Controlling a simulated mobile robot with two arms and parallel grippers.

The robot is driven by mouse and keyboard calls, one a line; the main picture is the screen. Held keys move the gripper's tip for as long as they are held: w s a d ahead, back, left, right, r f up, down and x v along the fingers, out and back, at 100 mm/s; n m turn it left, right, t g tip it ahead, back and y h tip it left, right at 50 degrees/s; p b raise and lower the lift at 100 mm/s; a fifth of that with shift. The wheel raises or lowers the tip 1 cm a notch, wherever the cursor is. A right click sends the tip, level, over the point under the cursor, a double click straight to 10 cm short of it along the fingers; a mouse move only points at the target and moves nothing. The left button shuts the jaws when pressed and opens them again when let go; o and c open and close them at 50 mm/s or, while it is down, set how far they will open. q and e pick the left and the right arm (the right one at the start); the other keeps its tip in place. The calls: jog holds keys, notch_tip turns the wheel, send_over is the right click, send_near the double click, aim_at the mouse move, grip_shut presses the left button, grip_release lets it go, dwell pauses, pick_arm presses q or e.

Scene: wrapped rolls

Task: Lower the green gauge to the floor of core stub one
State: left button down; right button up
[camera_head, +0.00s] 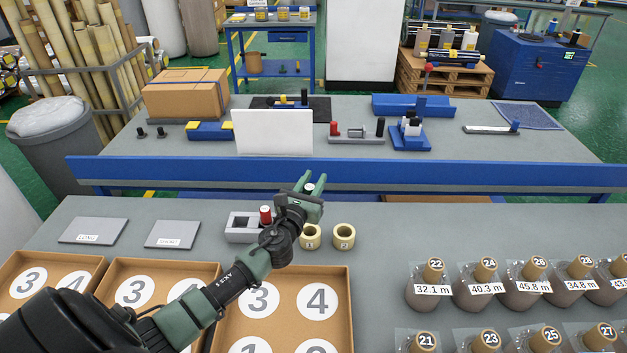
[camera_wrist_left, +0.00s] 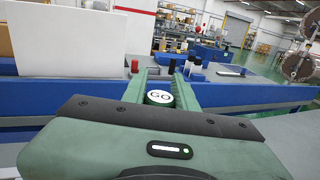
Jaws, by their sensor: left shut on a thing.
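My left gripper (camera_head: 309,186) is shut on the green gauge, whose round top (camera_wrist_left: 160,97) is marked GO in the left wrist view. The fingers hide most of the gauge's body, and its lower end cannot be seen. Core stub one (camera_head: 310,241), a short pale ring with a dark hole, stands on the grey table. In the head view the gripper appears above and behind this stub. Part of my arm is just left of it. Core stub two (camera_head: 344,238) stands to its right. My right gripper is not in view.
A grey holder (camera_head: 240,229) with a red-topped gauge (camera_head: 265,215) stands left of the stubs. Plates marked LONG (camera_head: 94,230) and SHORT (camera_head: 172,234) lie farther left. Numbered trays (camera_head: 335,275) are in front; wrapped rolls (camera_head: 480,290) stand at right.

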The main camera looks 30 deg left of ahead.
pick_arm(q)
jog(key=shift+f+b, duration=0.7)
notch_tip(320, 180, down, 4)
jog(key=b, duration=0.4)
jog(key=shift+f, duration=0.2)
dwell(0.5)
jog(key=shift+f+b, duration=0.3)
jog(key=shift+f, duration=0.15)
dwell(0.6)
jog(key=shift+f+b, duration=2.25)
jog(key=shift+f, duration=0.15)
jog(key=c, duration=1)
grip_release()
jog(key=shift+r, duration=0.1)
